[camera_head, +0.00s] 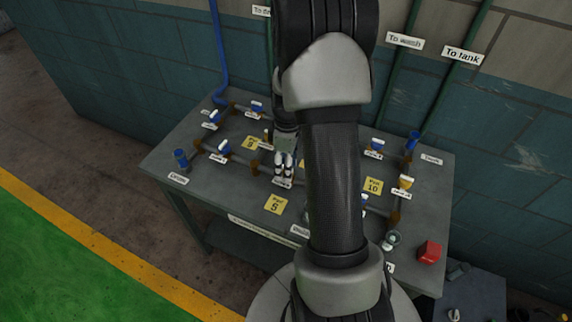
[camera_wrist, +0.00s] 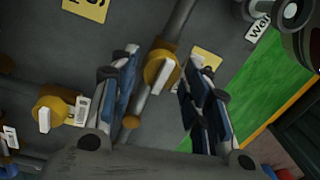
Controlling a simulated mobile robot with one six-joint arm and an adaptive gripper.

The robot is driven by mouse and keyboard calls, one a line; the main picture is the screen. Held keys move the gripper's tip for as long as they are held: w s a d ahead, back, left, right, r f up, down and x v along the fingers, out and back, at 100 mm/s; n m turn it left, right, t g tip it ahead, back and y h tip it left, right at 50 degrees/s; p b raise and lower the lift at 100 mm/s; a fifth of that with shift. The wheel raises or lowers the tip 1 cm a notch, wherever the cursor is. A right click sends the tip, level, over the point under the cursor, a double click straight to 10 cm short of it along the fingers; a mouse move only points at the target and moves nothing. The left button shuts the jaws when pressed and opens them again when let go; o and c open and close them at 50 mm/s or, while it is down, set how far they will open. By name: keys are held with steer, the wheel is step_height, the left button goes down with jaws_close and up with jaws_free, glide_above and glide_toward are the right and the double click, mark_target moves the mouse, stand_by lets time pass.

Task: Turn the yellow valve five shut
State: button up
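My gripper (camera_head: 285,170) points down over the grey table, near its middle. In the wrist view my gripper (camera_wrist: 165,62) is open, with one blue-padded finger on each side of a yellow valve (camera_wrist: 157,72) with a white handle. I cannot tell whether the fingers touch it. A second yellow valve (camera_wrist: 48,113) with a white handle lies outside the left finger. In the head view my gripper and arm hide the valve beneath. Another yellow valve (camera_head: 405,182) shows at the right. The small valve labels are too small to read.
The grey table (camera_head: 170,150) carries brown pipes, blue valves (camera_head: 225,148) and yellow cards (camera_head: 275,204). A red block (camera_head: 429,252) sits at the right front corner. A brick wall (camera_head: 150,70) with vertical pipes stands behind. My arm hides the table's middle right.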

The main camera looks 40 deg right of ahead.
steer(key=c, duration=0.7)
steer(key=shift+m, duration=0.4)
steer(key=m+p, duration=0.1)
steer(key=m, duration=0.2)
steer(key=m+p, duration=0.1)
steer(key=m, duration=0.2)
steer(key=shift+d+m, duration=0.15)
steer(key=shift+m, duration=0.25)
steer(key=m+p, duration=0.1)
steer(key=m, duration=0.4)
steer(key=shift+s+t, duration=0.15)
steer(key=shift+t, duration=0.25)
steer(key=m+p, duration=0.1)
steer(key=m, duration=0.4)
steer(key=shift+p, duration=0.4)
steer(key=shift+m, duration=0.3)
